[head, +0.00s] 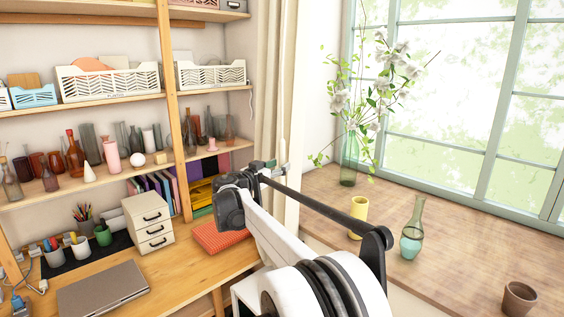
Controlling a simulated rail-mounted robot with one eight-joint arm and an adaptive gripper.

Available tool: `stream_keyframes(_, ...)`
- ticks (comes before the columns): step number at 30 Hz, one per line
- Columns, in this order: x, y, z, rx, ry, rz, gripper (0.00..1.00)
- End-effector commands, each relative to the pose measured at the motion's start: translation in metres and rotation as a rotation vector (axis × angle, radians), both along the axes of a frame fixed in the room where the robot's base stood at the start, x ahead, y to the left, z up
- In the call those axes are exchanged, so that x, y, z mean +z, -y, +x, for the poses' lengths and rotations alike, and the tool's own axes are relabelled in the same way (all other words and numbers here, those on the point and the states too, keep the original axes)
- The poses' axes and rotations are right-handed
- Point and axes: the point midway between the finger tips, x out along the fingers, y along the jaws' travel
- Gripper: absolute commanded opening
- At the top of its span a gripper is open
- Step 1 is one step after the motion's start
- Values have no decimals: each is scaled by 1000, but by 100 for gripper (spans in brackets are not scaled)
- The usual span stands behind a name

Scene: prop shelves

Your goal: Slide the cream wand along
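I cannot pick out a cream wand for certain in the head view. My arm reaches from the bottom right toward the shelves and ends in a dark wrist. My gripper (266,166) seems to be the small dark and grey part beyond the wrist, in front of the curtain edge. It is small and partly covered by my own arm, so its fingers and anything between them cannot be made out. A cream cone (89,174) stands on the middle shelf at the left, well apart from my gripper.
Shelves (120,102) at the left hold white baskets and several bottles and vases. The desk (190,270) below carries a laptop (103,288), a drawer box (149,223) and a red box (215,236). The windowsill (460,270) at the right holds a yellow cup (359,216) and vases.

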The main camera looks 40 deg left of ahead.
Motion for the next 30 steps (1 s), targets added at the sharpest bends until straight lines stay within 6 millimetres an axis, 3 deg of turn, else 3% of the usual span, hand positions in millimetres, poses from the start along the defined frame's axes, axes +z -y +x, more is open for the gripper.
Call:
stream_keyframes(6,1,-2,18,1,0,0,36)
stream_keyframes(17,0,-2,22,1,0,0,36)
stream_keyframes(25,0,-2,22,1,0,0,2)
stream_keyframes(30,0,-2,22,1,0,0,0)
